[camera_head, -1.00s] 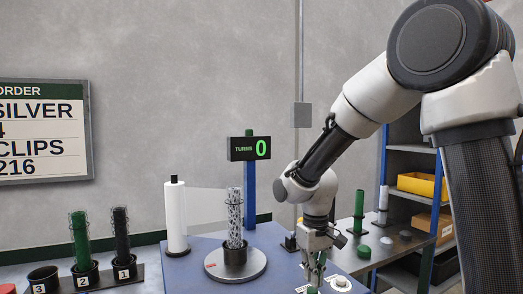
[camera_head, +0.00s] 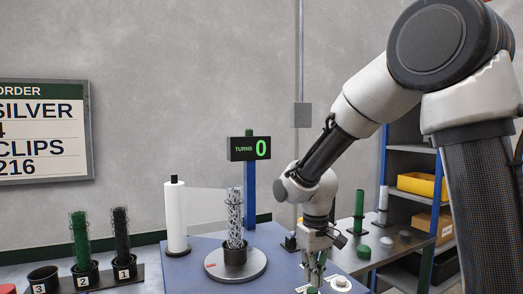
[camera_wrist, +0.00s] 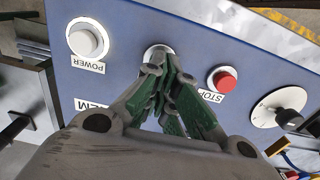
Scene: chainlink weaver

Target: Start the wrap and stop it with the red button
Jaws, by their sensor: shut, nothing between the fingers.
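My gripper (camera_head: 315,278) is shut and empty, pointing down at the front of the blue table. In the wrist view its green-padded fingers (camera_wrist: 162,72) are together over a button with a pale ring (camera_wrist: 157,50), mostly hidden by them; I cannot tell whether they touch it. The red button (camera_wrist: 222,79), labelled STOP, is just right of the fingers. A white button (camera_wrist: 88,40) labelled POWER is to the left. A silver mesh roll (camera_head: 235,215) stands upright in a black cup on the round turntable (camera_head: 250,272). The turns display (camera_head: 249,149) reads 0.
A white film roll (camera_head: 175,215) stands left of the turntable, with clear film reaching towards the mesh roll. A dial (camera_wrist: 283,112) is right of the red button. Green (camera_head: 80,240) and black (camera_head: 121,235) mesh rolls stand in numbered cups at left. Shelves (camera_head: 405,200) are at right.

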